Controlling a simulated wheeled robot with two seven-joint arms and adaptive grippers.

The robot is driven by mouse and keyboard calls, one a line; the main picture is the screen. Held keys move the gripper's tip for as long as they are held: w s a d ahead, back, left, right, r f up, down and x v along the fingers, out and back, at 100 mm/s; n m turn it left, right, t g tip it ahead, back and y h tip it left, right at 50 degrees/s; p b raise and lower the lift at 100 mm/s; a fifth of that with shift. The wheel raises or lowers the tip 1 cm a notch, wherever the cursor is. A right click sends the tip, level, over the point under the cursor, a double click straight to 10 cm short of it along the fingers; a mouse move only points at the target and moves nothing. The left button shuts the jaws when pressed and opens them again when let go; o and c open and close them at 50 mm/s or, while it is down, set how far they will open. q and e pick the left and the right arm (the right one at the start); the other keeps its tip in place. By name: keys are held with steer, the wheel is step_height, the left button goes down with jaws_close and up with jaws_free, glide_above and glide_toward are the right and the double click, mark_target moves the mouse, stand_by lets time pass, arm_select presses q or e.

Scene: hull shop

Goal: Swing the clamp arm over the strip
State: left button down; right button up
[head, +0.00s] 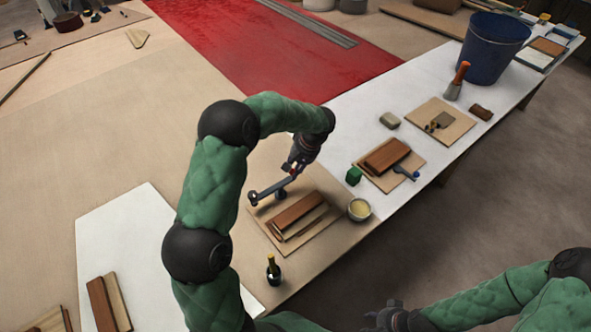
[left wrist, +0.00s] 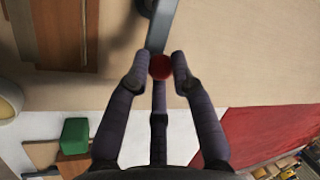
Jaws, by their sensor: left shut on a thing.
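The clamp arm (head: 272,188) is a blue-grey bar on a round post at its left end, above a board (head: 268,232). A red knob (left wrist: 160,67) is at its free end. My left gripper (head: 292,170) is shut on this knob, with its fingers around it in the left wrist view. The reddish-brown strip (head: 297,211) lies on paler wood on the board. It also shows in the left wrist view (left wrist: 68,30). The bar lies beside the strip on its far side, not across it. My right gripper (head: 388,314) is low in the head view; its fingers are unclear.
A bowl (head: 359,209) and a green block (head: 354,176) stand right of the board. A dark bottle (head: 273,270) stands near the table's front edge. A second board with wood and a blue-handled tool (head: 404,173) lies further right.

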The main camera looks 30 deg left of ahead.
arm_select(q)
steer(key=s+a+n+g+h+p, duration=0.2)
steer(key=a+n+h+p, duration=0.3)
steer(key=n, duration=1.3)
steer(key=shift+s+a+p, duration=0.2)
steer(key=shift+a+p, duration=0.15)
steer(key=shift+a, duration=1)
steer(key=shift+s+f+n, duration=0.1)
steer(key=shift+n, duration=0.2)
steer(key=c, duration=1.1)
jaws_free()
steer(key=shift+v, duration=6.1)
